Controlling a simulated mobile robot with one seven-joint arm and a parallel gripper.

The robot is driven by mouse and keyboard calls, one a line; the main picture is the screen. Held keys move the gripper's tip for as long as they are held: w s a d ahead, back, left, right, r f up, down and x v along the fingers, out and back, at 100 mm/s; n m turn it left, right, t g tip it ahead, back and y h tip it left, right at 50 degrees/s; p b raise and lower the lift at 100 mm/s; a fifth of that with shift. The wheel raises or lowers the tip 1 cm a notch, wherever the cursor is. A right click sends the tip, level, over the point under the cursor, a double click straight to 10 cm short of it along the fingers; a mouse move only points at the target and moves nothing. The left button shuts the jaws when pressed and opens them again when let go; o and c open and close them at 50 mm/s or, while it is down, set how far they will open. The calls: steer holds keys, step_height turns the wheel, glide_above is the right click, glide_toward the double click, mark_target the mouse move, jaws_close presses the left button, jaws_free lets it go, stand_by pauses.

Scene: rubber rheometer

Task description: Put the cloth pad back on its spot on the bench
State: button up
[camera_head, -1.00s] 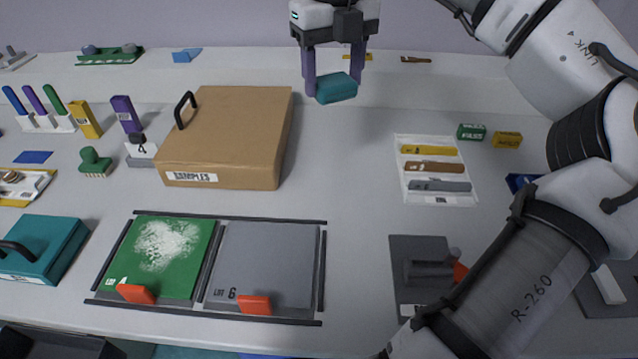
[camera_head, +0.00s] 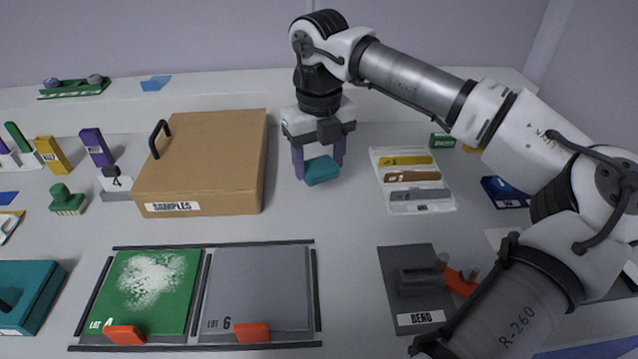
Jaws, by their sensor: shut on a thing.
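The cloth pad is a small teal block (camera_head: 321,170). My gripper (camera_head: 319,168) is shut on it, with a purple finger on each side. The pad is tilted and appears to be held above the bench (camera_head: 345,222), just right of the cardboard SAMPLES box. The gap between pad and bench is hard to judge. No marked spot for the pad can be made out.
The SAMPLES box (camera_head: 205,165) stands close left of my gripper. A white tray of coloured strips (camera_head: 447,206) lies to the right. Green LOT 4 (camera_head: 170,318) and grey LOT 6 (camera_head: 262,285) plates lie in front. Bare bench lies between box and tray.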

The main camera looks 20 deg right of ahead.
mark_target(319, 201)
steer(key=shift+f, duration=3.1)
steer(key=shift+f, duration=0.1)
steer(key=shift+f, duration=0.15)
steer(key=o, duration=0.9)
steer(key=shift+r, duration=0.2)
step_height(319, 201, up, 12)
steer(key=shift+r, duration=0.1)
